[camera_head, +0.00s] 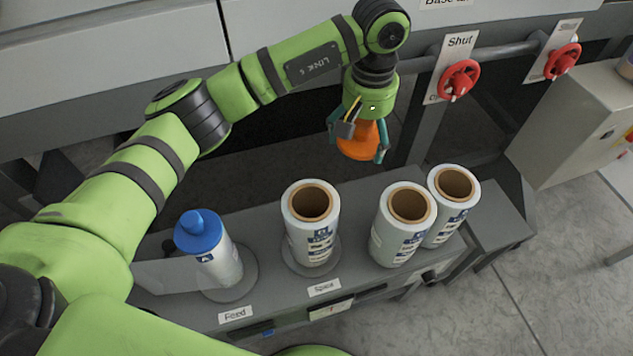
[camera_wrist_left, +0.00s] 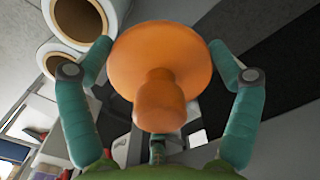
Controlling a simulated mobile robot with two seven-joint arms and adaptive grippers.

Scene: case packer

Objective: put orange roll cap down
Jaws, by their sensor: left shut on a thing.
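The orange roll cap (camera_head: 357,143) is held in my left gripper (camera_head: 358,146), above and behind the shelf with the rolls. In the left wrist view the cap (camera_wrist_left: 160,65) shows its wide disc and its narrower knob, with a teal finger on each side. My left gripper (camera_wrist_left: 160,60) is shut on it. The cap is in the air, apart from the rolls. My right gripper is not in view.
A roll with a blue cap (camera_head: 198,232) stands at "Feed". An uncapped roll (camera_head: 311,222) stands at "Spare". Two more uncapped rolls (camera_head: 402,225) (camera_head: 452,205) stand at the right, close together. Red valve wheels (camera_head: 459,80) sit on the pipe behind.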

